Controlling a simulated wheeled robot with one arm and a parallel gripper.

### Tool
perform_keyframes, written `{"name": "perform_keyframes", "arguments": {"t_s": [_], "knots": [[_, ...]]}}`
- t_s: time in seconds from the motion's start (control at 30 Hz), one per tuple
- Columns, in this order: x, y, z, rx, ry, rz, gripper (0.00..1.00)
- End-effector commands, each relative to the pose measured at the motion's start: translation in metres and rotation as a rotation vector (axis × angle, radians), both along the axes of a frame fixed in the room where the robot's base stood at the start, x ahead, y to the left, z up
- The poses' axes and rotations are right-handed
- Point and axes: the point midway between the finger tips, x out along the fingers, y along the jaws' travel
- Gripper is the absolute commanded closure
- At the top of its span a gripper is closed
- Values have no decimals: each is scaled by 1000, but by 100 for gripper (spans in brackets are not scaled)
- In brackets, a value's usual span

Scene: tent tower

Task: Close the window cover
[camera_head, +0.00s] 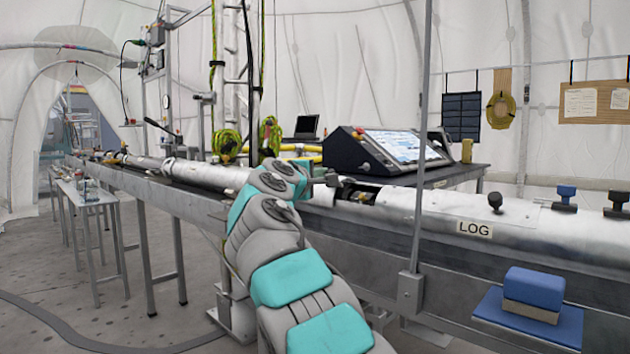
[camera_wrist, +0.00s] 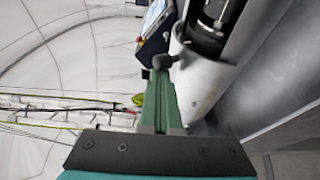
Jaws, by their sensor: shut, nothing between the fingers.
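The long silver tube (camera_head: 530,222) labelled LOG runs across the head view. A dark window opening (camera_head: 362,194) shows in its upper side, just right of my arm's end. In the wrist view the dark opening (camera_wrist: 208,32) is at the upper right, with parts inside it. A dark round knob (camera_wrist: 162,62) on a stem sits below it in that picture. My gripper (camera_wrist: 160,82) is shut and empty, its green fingers pointing at the knob. I cannot tell whether they touch it. My arm hides part of the tube, and the cover's outline is not clear.
A control console (camera_head: 390,148) with a lit screen stands behind the tube. A thin upright metal post (camera_head: 420,130) stands in front of it, right of the opening. Dark and blue knobs (camera_head: 565,195) stick up along the tube's right part. A blue block (camera_head: 534,287) rests on a blue shelf.

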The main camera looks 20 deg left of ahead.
Motion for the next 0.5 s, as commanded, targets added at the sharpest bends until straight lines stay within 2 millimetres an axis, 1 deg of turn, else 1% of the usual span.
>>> {"name": "perform_keyframes", "arguments": {"t_s": [0.03, 0.27, 0.5], "knots": [[-2, -8, -2, -2, -2, -5, 100], [-12, -29, -2, -3, -3, -4, 100], [-22, -55, -2, -4, -2, -8, 100]]}}
